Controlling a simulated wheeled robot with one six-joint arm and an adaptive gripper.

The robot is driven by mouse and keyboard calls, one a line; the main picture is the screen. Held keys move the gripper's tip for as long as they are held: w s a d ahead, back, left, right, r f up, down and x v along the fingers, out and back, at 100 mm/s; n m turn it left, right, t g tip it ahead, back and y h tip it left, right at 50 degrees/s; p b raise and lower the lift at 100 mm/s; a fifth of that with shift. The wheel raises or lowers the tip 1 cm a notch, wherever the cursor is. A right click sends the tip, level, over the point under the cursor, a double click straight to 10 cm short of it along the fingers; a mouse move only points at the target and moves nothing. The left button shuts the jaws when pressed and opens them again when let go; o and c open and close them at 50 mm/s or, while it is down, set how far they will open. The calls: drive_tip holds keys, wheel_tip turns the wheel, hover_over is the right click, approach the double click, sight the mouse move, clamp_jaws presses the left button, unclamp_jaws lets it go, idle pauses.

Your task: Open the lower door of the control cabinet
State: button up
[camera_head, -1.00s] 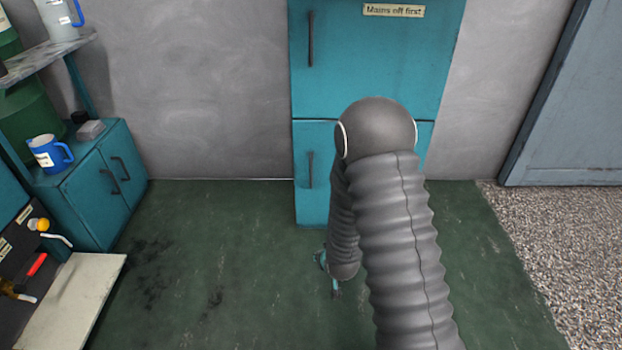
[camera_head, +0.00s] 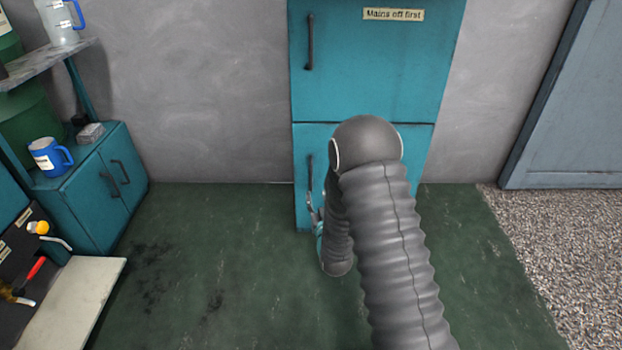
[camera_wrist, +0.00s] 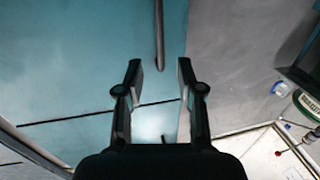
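The teal control cabinet (camera_head: 365,60) stands against the wall, with its lower door (camera_head: 303,140) shut under the upper door. The lower door's dark vertical handle (camera_head: 310,172) is near its left edge. My arm hides much of the lower door. My gripper (camera_head: 313,203) is in front of the door, by the lower part of the handle. In the wrist view my gripper (camera_wrist: 158,72) is open and empty. A dark handle bar (camera_wrist: 159,35) shows beyond the fingertips, in line with the gap between them. Contact cannot be seen.
The upper door has its own handle (camera_head: 310,42) and a "Mains off first" label (camera_head: 393,14). The green floor (camera_head: 220,260) between is clear. A grey-blue door (camera_head: 570,110) is at right.

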sight(311, 179)
drive_tip(key=w, duration=0.3)
drive_tip(key=w+a, duration=0.1)
drive_tip(key=w, duration=0.6)
drive_tip(key=shift+a, duration=0.35)
drive_tip(key=shift+c, duration=0.2)
clamp_jaws()
